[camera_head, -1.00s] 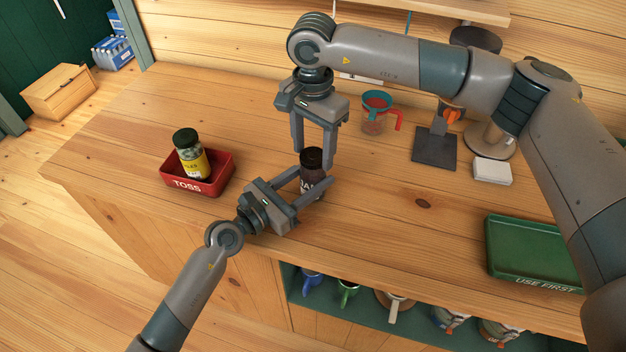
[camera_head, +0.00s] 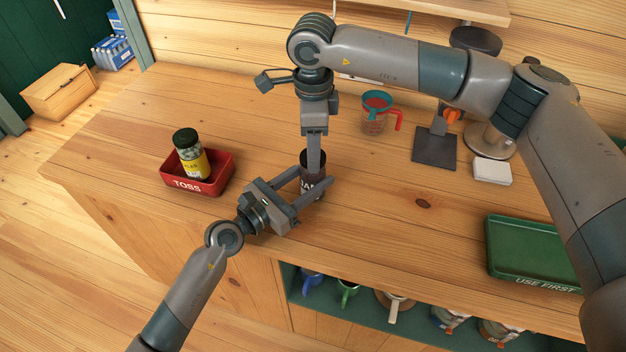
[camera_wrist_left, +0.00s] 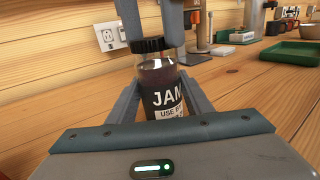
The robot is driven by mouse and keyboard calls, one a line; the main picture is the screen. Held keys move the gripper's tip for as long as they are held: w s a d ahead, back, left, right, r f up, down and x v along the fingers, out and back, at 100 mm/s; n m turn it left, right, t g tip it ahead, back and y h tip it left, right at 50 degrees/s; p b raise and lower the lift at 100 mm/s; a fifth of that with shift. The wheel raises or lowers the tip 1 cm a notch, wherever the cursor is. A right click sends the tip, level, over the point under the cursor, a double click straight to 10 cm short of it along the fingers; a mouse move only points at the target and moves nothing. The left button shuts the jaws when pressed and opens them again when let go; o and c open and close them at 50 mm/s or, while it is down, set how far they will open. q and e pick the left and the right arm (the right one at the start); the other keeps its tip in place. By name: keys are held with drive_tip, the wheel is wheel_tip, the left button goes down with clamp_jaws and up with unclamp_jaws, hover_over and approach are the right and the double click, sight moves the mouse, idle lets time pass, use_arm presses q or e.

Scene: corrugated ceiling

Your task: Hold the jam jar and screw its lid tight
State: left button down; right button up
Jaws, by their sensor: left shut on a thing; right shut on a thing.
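The jam jar (camera_head: 311,187) stands upright on the counter, dark, with a black label. In the left wrist view the jar (camera_wrist_left: 160,85) shows the words "JAM" and "USE". My left gripper (camera_head: 315,182) is shut on the jar's body from the front left, one finger on each side. The dark lid (camera_wrist_left: 148,45) sits on the jar's top. My right gripper (camera_head: 313,168) points straight down and is shut on the lid; its fingers line up in the head view, hiding part of the lid. In the wrist view both fingers stand either side of it.
A red "TOSS" tray (camera_head: 188,184) holding a yellow-labelled jar (camera_head: 190,155) is at left. A measuring cup (camera_head: 374,115), a dark-based stand (camera_head: 434,148) and a white block (camera_head: 492,172) are behind right. A green "USE FIRST" tray (camera_head: 530,245) is at right. Mugs sit below.

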drive_tip(key=m, duration=0.4)
drive_tip(key=shift+m, duration=0.3)
drive_tip(key=m, duration=0.3)
drive_tip(key=o, duration=1.2)
drive_tip(key=shift+c, duration=0.2)
drive_tip(key=shift+r, duration=2.25)
drive_tip(key=shift+c, duration=0.2)
drive_tip(key=n, duration=0.1)
drive_tip(key=r+n, duration=0.1)
drive_tip(key=n, duration=0.1)
drive_tip(key=shift+r, duration=0.25)
drive_tip(key=n, duration=0.1)
drive_tip(key=r+n, duration=0.1)
drive_tip(key=n, duration=0.1)
drive_tip(key=r+n, duration=0.1)
drive_tip(key=n, duration=0.1)
